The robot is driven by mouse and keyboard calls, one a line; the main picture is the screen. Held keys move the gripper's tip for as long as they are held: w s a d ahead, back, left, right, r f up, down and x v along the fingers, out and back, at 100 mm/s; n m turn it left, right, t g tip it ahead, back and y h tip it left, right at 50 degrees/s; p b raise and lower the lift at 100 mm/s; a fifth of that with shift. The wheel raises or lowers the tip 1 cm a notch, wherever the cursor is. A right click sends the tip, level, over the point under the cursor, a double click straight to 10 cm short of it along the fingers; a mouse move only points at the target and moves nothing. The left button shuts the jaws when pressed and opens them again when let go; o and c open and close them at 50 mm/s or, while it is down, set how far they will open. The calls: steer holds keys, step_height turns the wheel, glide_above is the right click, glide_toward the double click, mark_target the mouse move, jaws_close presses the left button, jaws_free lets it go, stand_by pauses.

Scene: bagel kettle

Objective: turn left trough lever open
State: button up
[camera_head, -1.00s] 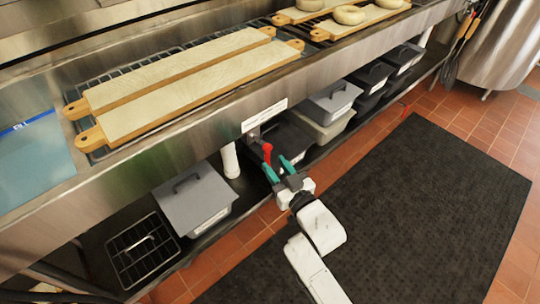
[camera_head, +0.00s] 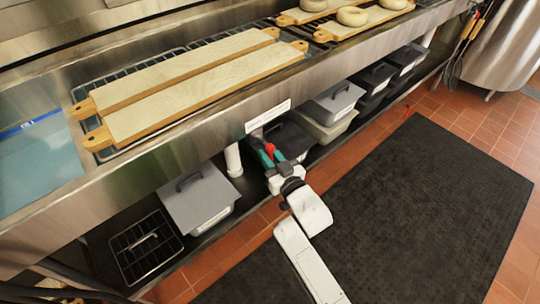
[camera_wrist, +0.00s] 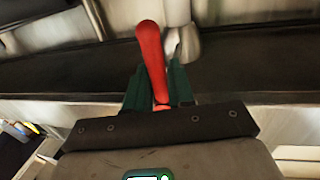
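The red trough lever (camera_head: 270,148) sits under the front of the steel trough, just below a white label. It also shows in the wrist view (camera_wrist: 151,55), reaching up and slightly left between the fingers. My gripper (camera_head: 271,157) is at the lever, with one green finger on each side. In the wrist view the fingers (camera_wrist: 159,85) lie close against both sides of the lever and seem shut on it. The lower end of the lever is partly hidden by the gripper. A pale pipe fitting (camera_wrist: 182,35) stands just behind the lever.
The steel trough front (camera_head: 180,145) overhangs the lever. A white drain pipe (camera_head: 233,160) is left of the gripper. Lidded grey bins (camera_head: 197,197) and dark bins stand on the low shelf. Boards (camera_head: 205,90) lie on top. A black mat (camera_head: 400,200) covers open floor.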

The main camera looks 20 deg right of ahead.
jaws_close()
steer(key=shift+d+n, duration=0.15)
steer(key=shift+n, duration=0.15)
steer(key=shift+w+d+r+n+t+y+b, duration=0.2)
steer(key=shift+d+r+n+y+b, duration=0.4)
steer(key=shift+n, duration=2.65)
steer(key=shift+w+d+r+n+t+y+b, duration=0.15)
steer(key=shift+d+r+n+t+y+b, duration=0.35)
steer(key=shift+n, duration=2.8)
steer(key=shift+w+d+r+n+y+b, duration=0.15)
steer(key=shift+d+r+n+y+b, duration=0.55)
steer(key=shift+n, duration=2.55)
steer(key=shift+a+f, duration=0.1)
steer(key=shift+a, duration=0.2)
steer(key=o, duration=0.5)
jaws_free()
